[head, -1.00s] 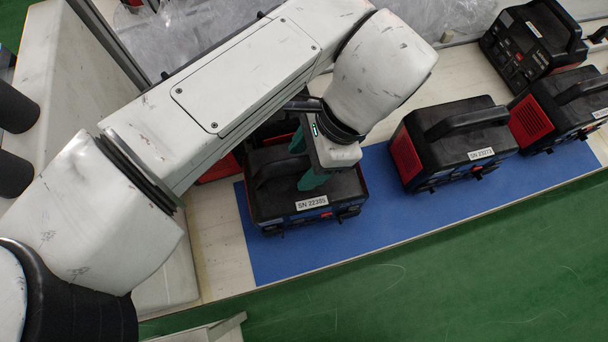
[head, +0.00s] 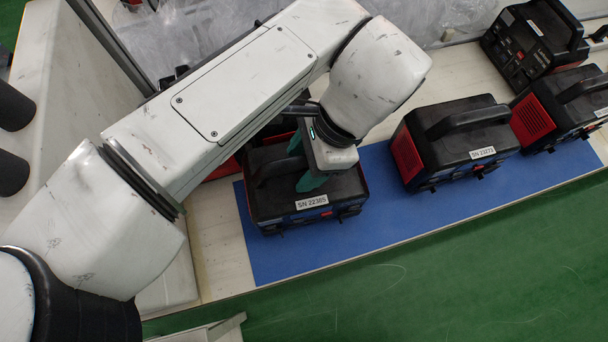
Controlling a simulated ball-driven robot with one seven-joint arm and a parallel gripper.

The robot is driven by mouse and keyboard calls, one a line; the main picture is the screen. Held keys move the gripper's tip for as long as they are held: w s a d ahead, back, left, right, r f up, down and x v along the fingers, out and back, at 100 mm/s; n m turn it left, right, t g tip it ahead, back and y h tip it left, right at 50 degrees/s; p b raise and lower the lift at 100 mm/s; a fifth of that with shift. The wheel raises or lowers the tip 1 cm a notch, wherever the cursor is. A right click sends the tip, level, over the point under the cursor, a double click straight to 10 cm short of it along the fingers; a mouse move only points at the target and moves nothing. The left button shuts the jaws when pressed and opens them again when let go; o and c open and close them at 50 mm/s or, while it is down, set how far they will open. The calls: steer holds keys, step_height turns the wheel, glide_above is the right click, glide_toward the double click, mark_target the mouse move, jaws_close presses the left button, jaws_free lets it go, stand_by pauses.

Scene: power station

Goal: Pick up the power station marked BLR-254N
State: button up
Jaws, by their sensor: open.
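A black power station (head: 346,193) with a label that seems to read SN 22365 sits on the blue mat (head: 275,262), below my arm. Its carry handle (head: 266,171) is partly hidden behind my gripper. My gripper (head: 304,164) is open, its two teal fingers pointing down over this station's top, at the right part of the handle. I cannot tell whether the fingers touch it. A second power station (head: 456,138) with a label like SN 23273 stands to the right on the mat. I cannot read BLR-254N on any station.
Two more power stations stand at the right, one with a red vented side (head: 533,118) and one behind it (head: 520,55). Clear plastic wrap (head: 420,18) lies at the back. Bare blue mat separates the two labelled stations. Green floor (head: 420,290) lies in front.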

jaws_close()
stand_by(0.5)
stand_by(0.8)
steer(key=shift+r, duration=0.1)
